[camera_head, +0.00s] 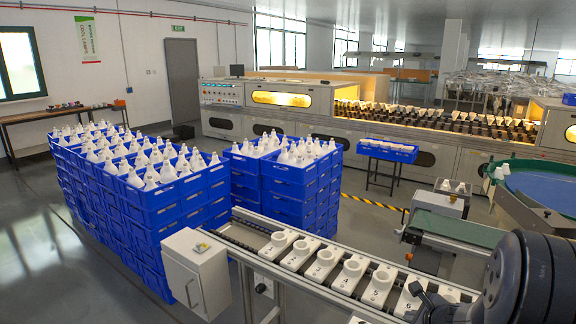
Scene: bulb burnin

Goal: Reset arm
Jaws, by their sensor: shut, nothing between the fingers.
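My arm shows as a large dark link in the lower right corner. My gripper (418,292) shows in part at the bottom edge, left of that link. It is shut and empty, over the near end of the conveyor (335,279). White numbered holders (352,275) stand in a row on this conveyor, and the dark gripper hides part of one near number 6. The rest of my gripper is cut off by the frame or hidden.
Stacked blue crates (170,218) full of white bulbs stand at left and centre. A grey control box (196,272) is at the conveyor's left end. A green belt (449,229) and a blue round table (545,192) lie at right. A long oven line (290,104) runs behind.

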